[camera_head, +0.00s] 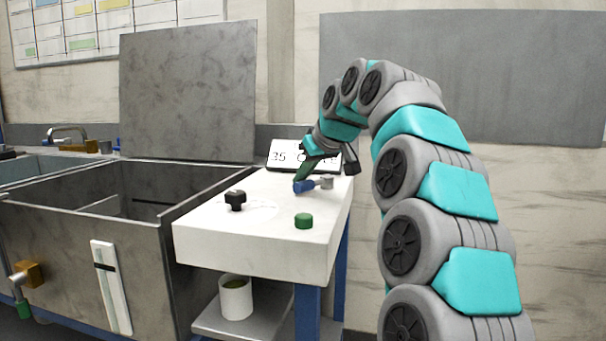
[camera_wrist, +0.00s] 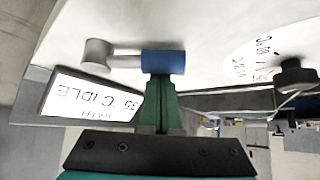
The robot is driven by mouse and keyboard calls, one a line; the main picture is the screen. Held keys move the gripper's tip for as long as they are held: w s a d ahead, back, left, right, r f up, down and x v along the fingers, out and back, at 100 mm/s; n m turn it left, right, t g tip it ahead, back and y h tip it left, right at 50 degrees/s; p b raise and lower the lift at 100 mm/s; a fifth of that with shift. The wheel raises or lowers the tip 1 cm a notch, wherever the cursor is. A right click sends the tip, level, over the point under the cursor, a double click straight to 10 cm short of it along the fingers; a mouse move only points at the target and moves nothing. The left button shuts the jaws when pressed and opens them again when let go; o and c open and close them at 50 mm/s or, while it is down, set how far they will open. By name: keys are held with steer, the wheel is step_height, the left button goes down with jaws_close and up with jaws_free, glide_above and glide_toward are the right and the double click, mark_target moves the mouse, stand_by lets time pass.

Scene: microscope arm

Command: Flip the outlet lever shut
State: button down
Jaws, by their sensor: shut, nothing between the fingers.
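A short lever with a blue grip (camera_head: 303,187) and a grey round pivot (camera_head: 327,182) lies on the white top of the bench unit (camera_head: 262,240). In the wrist view the blue grip (camera_wrist: 164,62) joins a grey arm and the grey pivot (camera_wrist: 97,52). My gripper (camera_head: 301,178) reaches down to the blue grip. Its green fingers (camera_wrist: 161,80) are shut together, with their tips right at the blue grip, partly in line with it. I cannot tell whether they touch. Nothing is held between them.
A small display (camera_head: 300,157) reading 35 °C IDLE stands behind the lever. An open grey tank (camera_head: 110,190) is at left. A white bucket (camera_head: 236,298) sits below.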

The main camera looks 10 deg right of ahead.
mark_target(312, 186)
steer(key=shift+s+d, duration=0.2)
steer(key=shift+s, duration=0.1)
steer(key=shift+s+d+n+g+y, duration=0.3)
steer(key=shift+s+n+y, duration=0.15)
steer(key=shift+n, duration=0.25)
steer(key=shift+s+d+f, duration=0.1)
steer(key=shift+s+d, duration=0.65)
steer(key=shift+d, duration=0.3)
steer(key=shift+a, duration=0.1)
